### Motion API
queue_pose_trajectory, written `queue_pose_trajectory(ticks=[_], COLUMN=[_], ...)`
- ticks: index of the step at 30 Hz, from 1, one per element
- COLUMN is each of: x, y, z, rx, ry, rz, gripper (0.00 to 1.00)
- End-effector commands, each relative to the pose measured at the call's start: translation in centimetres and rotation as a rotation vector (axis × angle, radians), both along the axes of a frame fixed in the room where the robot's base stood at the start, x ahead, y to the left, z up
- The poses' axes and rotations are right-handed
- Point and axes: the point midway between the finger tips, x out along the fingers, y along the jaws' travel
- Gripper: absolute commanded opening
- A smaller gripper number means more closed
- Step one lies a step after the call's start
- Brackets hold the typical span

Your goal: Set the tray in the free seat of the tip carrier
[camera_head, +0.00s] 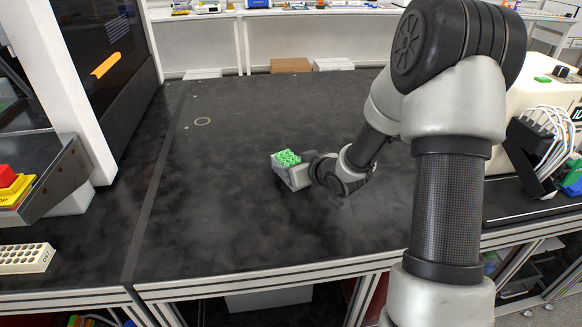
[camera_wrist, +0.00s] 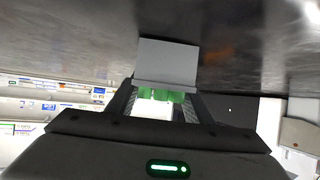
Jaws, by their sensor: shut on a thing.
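The tray is a small grey-white box (camera_head: 296,178) with a cluster of green pieces at its top, over the middle of the black bench. My gripper (camera_head: 305,169) reaches it from the right and is shut on it. In the wrist view the tray (camera_wrist: 167,62) shows as a pale block with green along one edge, between the two dark fingers of my gripper (camera_wrist: 165,92). I cannot tell whether the tray touches the bench or hangs just above it. I cannot make out the tip carrier or its free seat in either view.
The black bench top (camera_head: 230,220) is mostly clear around the tray. A white rack with holes (camera_head: 26,258) lies at the lower left, near a dark machine with a red button (camera_head: 8,174). A white device with cables (camera_head: 545,105) stands at the right.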

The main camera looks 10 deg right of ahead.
Motion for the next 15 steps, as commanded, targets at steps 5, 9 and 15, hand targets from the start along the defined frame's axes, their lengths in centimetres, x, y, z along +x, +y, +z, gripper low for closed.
queue_pose_trajectory(ticks=[5, 9, 15], x=[0.01, 0.0, -0.01], y=[-0.02, -0.02, -0.02], z=[-0.26, -0.29, -0.29], rx=[0.0, 0.001, 0.0], ry=[0.0, 0.0, 0.001], rz=[0.0, 0.0, 0.0], gripper=[0.24, 0.6, 0.65])
